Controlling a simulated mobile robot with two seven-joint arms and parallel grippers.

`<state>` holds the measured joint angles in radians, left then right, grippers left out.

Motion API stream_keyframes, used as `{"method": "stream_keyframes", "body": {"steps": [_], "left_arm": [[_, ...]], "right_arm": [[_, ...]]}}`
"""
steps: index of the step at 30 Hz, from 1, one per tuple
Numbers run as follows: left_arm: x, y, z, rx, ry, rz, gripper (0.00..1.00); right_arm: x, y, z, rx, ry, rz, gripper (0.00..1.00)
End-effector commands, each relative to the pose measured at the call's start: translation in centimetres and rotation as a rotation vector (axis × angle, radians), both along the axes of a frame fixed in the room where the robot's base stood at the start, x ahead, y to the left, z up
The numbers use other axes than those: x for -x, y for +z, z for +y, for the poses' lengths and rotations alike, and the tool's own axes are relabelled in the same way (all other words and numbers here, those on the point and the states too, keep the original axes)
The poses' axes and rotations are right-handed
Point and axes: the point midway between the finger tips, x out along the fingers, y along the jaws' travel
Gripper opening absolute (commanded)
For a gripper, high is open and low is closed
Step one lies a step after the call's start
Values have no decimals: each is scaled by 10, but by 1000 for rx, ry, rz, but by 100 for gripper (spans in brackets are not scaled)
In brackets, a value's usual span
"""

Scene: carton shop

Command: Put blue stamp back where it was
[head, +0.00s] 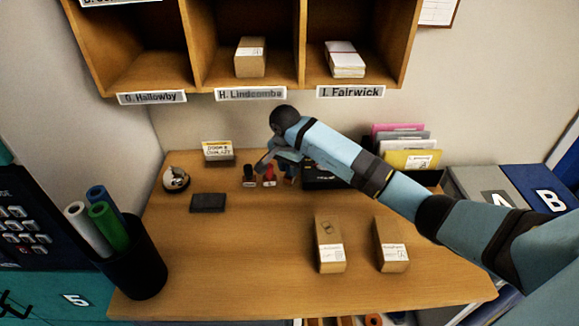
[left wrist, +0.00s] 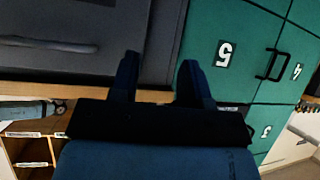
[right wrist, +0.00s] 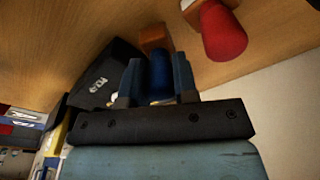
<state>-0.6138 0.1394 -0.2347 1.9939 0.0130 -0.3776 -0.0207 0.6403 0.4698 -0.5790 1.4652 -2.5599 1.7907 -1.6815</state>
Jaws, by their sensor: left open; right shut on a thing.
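The blue stamp (right wrist: 160,74) has a blue handle and a brown wooden base. My right gripper (right wrist: 158,82) is shut on its handle. In the head view the blue stamp (head: 291,172) is mostly hidden by my right gripper (head: 284,164), low at the back of the desk. Its base is close to the desk top; I cannot tell whether it touches. The red stamp (head: 269,178) stands just left of it, and shows in the right wrist view (right wrist: 222,32). A black stamp (head: 249,175) stands further left. My left gripper (left wrist: 158,82) is open and empty, away from the stamps.
A black box (head: 318,180) is right of the blue stamp. A dark pad (head: 208,203), bell (head: 176,179) and small sign (head: 218,152) are left. Two cartons (head: 329,245) (head: 391,244) stand in front. The desk's front left (head: 220,265) is clear. Pigeonholes (head: 192,50) hang above.

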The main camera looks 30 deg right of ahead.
Motion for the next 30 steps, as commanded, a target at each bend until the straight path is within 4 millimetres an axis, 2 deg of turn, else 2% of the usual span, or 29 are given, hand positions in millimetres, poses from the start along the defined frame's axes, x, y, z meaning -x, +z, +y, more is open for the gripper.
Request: {"method": "stream_keyframes", "body": {"steps": [5,14,15,18,30], "left_arm": [[-1,5,0,2,-1,-5,43],[0,0,0,1,-1,-2,43],[0,-1,0,1,-1,0,43],[1,-3,0,-1,-1,5,43],[1,-2,0,0,-1,3,43]], "right_arm": [[0,-9,0,0,-1,-2,12],[-1,-13,-1,1,-2,-3,12],[-1,-13,-1,1,-2,-3,29],[-1,-12,-1,1,-2,-3,52],[0,-13,-1,3,-3,0,53]]}}
